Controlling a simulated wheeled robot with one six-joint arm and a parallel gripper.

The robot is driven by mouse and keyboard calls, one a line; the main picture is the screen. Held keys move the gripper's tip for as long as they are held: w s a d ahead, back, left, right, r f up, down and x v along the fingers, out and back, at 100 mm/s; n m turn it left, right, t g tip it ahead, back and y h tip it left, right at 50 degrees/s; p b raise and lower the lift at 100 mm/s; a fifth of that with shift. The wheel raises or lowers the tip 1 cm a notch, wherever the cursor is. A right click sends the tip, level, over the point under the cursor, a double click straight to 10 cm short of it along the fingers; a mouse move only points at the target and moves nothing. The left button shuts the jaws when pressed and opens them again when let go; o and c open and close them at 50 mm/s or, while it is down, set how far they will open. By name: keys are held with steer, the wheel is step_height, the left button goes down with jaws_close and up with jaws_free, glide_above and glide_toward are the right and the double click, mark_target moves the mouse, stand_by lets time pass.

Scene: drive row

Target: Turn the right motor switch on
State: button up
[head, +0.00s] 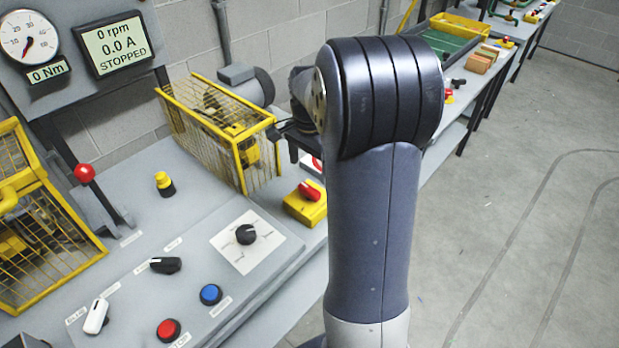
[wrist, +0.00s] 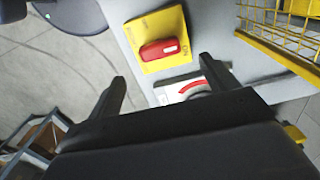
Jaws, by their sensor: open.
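The motor switch is a red rotary handle (head: 309,191) on a yellow box (head: 305,210) at the bench's right end. In the wrist view the red handle (wrist: 160,49) lies crosswise on its yellow plate (wrist: 177,22); lettering that seems to read ON is by its right end. I cannot tell its setting for sure. My gripper (wrist: 165,73) is open and empty, its fingertips just below the switch in the wrist view, one to each side, apart from the handle.
A yellow cage (head: 225,135) stands left of the switch. A control panel with a black dial (head: 246,234) and red (head: 168,329) and blue (head: 210,294) buttons is in front. The display (head: 115,44) reads 0 rpm, 0.0 A, STOPPED. Floor on the right is clear.

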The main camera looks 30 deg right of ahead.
mark_target(310, 188)
steer(key=shift+r, duration=1.65)
steer(key=shift+f, duration=0.1)
step_height(310, 188, down, 11)
steer(key=shift+r, duration=0.1)
steer(key=shift+r, duration=0.1)
